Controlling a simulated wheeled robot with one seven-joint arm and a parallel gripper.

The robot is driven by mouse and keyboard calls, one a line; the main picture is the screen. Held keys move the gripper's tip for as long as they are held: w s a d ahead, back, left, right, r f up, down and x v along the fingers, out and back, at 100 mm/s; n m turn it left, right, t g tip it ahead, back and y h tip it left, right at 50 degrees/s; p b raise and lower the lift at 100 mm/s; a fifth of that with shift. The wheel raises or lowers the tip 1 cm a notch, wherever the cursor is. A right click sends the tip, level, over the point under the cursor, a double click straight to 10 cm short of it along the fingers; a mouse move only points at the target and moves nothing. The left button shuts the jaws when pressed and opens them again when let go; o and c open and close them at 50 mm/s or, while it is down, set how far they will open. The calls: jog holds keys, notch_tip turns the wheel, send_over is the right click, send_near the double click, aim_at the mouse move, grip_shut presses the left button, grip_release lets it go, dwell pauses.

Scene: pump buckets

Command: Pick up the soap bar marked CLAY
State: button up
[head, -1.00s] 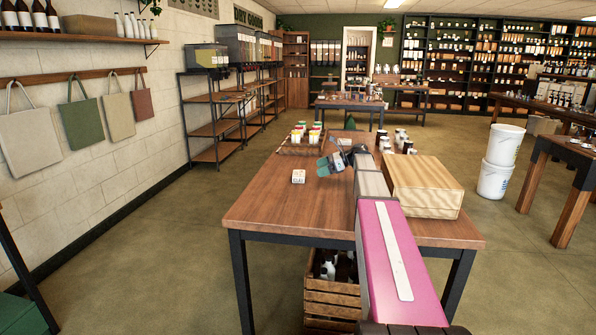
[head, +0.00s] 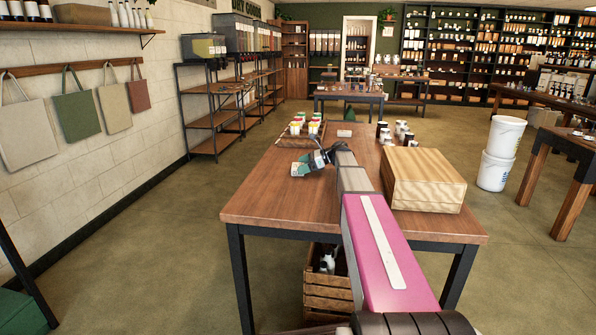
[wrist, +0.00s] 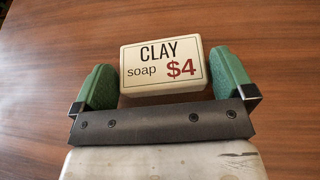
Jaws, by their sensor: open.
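The soap bar (wrist: 162,66) is a cream block with a label reading CLAY soap $4, lying flat on the wooden table (head: 270,205). In the wrist view it sits between the two green fingers of my gripper (wrist: 162,82), with a narrow gap on each side. My gripper is open, and its fingers reach along both sides of the bar. In the head view my gripper (head: 299,169) is low over the table's left part and hides most or all of the bar.
A light wooden box (head: 425,180) stands on the table to the right of my arm. Several dark and white jars (head: 397,133) stand behind it. Several colourful-topped items (head: 304,128) stand at the table's back left. The table's front left is clear.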

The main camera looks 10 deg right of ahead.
jog(key=shift+x, duration=1.2)
jog(key=shift+c, duration=0.3)
jog(key=c, duration=0.6)
